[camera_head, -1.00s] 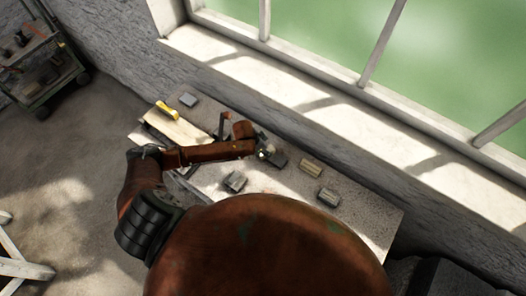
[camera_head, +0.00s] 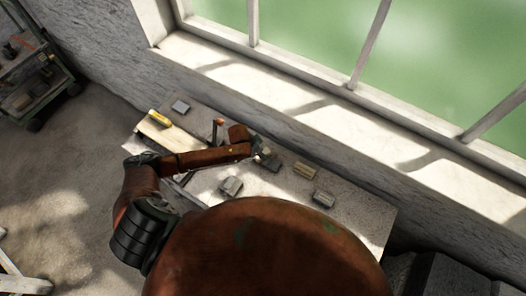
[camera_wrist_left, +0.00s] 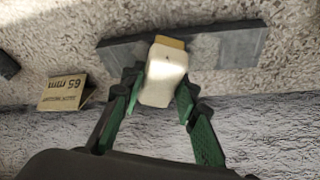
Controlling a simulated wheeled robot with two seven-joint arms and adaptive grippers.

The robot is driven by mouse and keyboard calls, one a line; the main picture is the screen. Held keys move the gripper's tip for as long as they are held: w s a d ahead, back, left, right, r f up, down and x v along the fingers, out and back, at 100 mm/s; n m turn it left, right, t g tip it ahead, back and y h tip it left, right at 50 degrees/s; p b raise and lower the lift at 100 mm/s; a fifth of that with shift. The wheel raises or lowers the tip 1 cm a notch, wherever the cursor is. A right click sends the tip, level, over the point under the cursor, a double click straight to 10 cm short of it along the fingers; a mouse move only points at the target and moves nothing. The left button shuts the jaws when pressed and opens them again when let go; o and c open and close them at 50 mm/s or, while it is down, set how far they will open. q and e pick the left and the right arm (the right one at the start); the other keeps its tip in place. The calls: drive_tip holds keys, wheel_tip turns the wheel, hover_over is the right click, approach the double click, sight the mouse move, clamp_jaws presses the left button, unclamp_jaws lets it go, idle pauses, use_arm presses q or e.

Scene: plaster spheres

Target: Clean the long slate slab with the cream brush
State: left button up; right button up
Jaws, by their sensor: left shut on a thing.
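My left gripper (camera_wrist_left: 160,88) is shut on the cream brush (camera_wrist_left: 158,78), its green fingers on either side of the pale handle. The brush's yellowish bristle end lies over the middle of the long slate slab (camera_wrist_left: 232,44), a dark grey bar on the speckled table. I cannot tell whether the bristles touch it. Lighter grey patches show on the slab beside the brush. In the head view my left gripper (camera_head: 259,147) is small and mostly hidden at the end of its brown arm, and the brush cannot be made out. My right gripper is not in view.
A folded card marked 65 mm (camera_wrist_left: 65,93) stands left of the brush. Grey blocks (camera_head: 230,186) (camera_head: 323,198) and a tan block (camera_head: 304,170) sit on the table. A yellow-handled thing (camera_head: 159,117) lies on a pale board (camera_head: 160,136). The wall and window ledge rise behind.

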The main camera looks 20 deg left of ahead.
use_arm(q)
drive_tip(key=shift+s+a+r+p, duration=0.3)
drive_tip(key=shift+s+r+p, duration=0.1)
drive_tip(key=shift+r, duration=0.1)
drive_tip(key=shift+f, duration=0.15)
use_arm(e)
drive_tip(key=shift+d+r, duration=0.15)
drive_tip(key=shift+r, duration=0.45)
use_arm(q)
drive_tip(key=shift+d, duration=0.15)
drive_tip(key=shift+s+d+f, duration=0.1)
drive_tip(key=shift+d, duration=1.05)
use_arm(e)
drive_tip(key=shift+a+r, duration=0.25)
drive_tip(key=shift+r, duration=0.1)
use_arm(q)
drive_tip(key=shift+f, duration=0.65)
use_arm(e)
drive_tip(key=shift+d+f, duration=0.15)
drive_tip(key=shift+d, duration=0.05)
